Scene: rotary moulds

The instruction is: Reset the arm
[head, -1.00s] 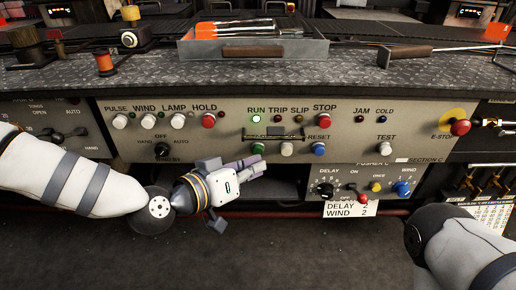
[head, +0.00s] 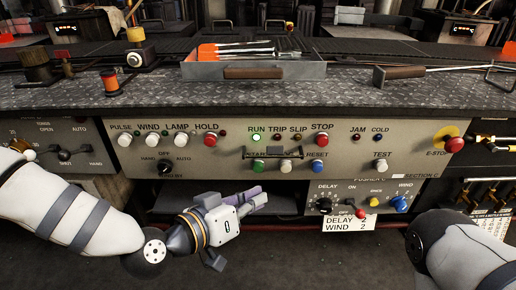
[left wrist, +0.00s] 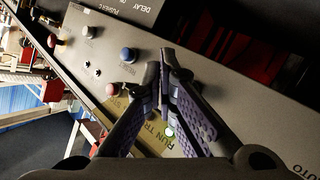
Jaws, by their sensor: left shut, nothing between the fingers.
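The blue RESET button (head: 317,167) is on the grey control panel (head: 220,150), right of a white button and the green START button (head: 259,166). My left gripper (head: 262,193) is below the panel's lower edge, left of the RESET button, with its purple-padded fingers together and empty. In the left wrist view, the fingertips (left wrist: 166,52) show in front of the panel, and a blue button (left wrist: 128,54) shows to their left. I cannot tell how far the fingers are from the panel. The RUN lamp (head: 256,138) is lit green. My right gripper is out of view.
A lower box (head: 345,190) with DELAY and WIND knobs hangs below the panel. The red E-STOP (head: 454,145) is at the right. A metal tray (head: 205,70) with tools stands on the worktop. Dark open space lies under the panel.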

